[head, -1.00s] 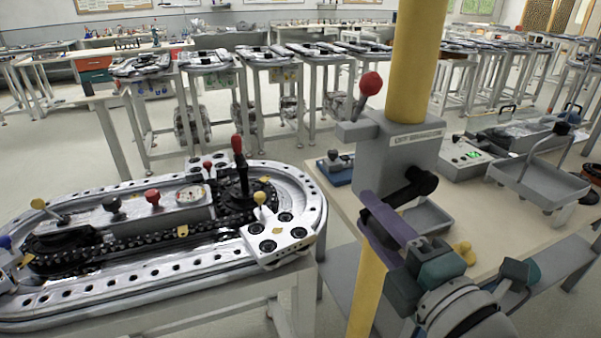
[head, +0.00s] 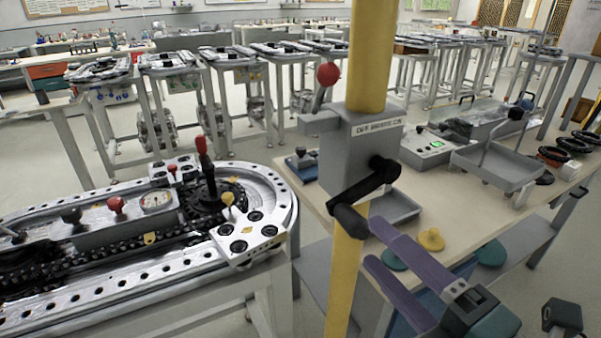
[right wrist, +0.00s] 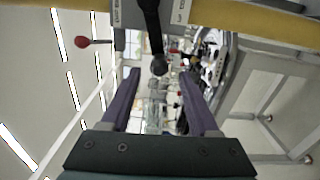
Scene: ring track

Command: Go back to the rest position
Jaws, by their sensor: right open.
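My right gripper (head: 372,240) is at the lower right in the head view, with its two purple fingers spread apart and nothing between them. It is beside a yellow post (head: 346,285) carrying a grey box (head: 352,150) with a black crank (head: 368,192). The fingertips are apart from the crank. In the right wrist view the open fingers (right wrist: 158,85) frame the crank's knob (right wrist: 160,66) beyond them. My left gripper is not in view.
A ring track (head: 95,290) with levers stands at the left. A workbench (head: 450,205) at the right holds a tray (head: 495,165), a meter box (head: 427,150) and a yellow knob (head: 431,240). Several track tables stand behind, with open floor (head: 240,140) between.

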